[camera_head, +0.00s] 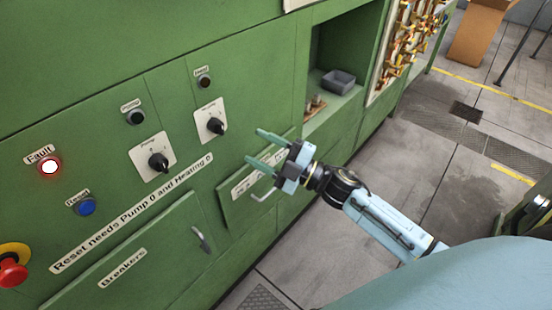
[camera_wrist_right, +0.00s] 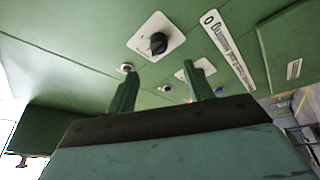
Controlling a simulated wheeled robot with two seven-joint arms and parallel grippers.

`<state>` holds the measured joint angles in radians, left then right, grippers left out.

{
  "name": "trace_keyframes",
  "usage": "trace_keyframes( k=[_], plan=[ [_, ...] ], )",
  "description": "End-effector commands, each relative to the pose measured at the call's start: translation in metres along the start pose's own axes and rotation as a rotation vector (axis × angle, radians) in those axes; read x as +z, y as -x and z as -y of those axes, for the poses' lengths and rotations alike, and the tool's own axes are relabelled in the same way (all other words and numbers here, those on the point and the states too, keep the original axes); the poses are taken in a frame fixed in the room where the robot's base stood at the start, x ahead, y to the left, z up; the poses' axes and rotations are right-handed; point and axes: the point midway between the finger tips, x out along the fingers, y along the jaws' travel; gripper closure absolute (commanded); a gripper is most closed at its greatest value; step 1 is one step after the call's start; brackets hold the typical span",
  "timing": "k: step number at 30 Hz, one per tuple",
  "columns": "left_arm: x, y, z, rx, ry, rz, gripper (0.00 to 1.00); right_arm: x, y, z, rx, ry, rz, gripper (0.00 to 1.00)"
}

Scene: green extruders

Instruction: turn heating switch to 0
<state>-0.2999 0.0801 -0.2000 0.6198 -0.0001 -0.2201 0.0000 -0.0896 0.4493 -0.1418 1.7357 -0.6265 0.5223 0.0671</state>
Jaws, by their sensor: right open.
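The heating switch (camera_head: 213,123) is a black rotary knob on a white plate on the green panel, right of and above the similar pump switch (camera_head: 158,162). Its pointer setting is too small to read. In the right wrist view the heating knob (camera_wrist_right: 158,44) lies ahead of the fingers, near the "0" end of the text strip. My right gripper (camera_head: 255,147) is open and empty, to the right of and below the heating switch, apart from it. Its fingers, seen in the wrist view (camera_wrist_right: 162,75), point toward the panel. My left gripper is out of view.
A lit red-ringed fault lamp (camera_head: 49,167), blue reset button (camera_head: 86,206) and red emergency stop (camera_head: 12,272) are at left. Handles stick out from the breakers door (camera_head: 150,260) and the labelled panel (camera_head: 240,208) under my gripper. An open recess (camera_head: 340,50) holds a grey bin.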

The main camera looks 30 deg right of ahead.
Motion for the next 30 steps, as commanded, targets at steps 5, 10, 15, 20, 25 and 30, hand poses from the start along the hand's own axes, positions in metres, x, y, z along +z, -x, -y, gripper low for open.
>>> trace_keyframes(
  k=[5,10,15,20,25,30],
  plan=[
    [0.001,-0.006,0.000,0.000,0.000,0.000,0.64,0.001,0.028,0.001,-0.001,0.001,0.001,0.48],
    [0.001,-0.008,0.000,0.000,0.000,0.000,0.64,0.000,0.038,0.000,0.000,0.000,0.000,0.48],
    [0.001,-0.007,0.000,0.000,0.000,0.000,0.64,0.000,0.039,0.000,0.001,0.000,0.000,0.48],
    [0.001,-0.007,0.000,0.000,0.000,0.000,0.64,0.000,0.038,0.000,0.001,0.000,0.000,0.48],
    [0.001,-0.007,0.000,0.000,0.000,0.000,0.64,0.000,0.038,0.000,0.000,0.000,0.000,0.48],
    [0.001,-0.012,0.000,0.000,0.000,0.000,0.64,0.024,0.048,0.021,-0.003,-0.055,0.080,0.48]
  ],
)
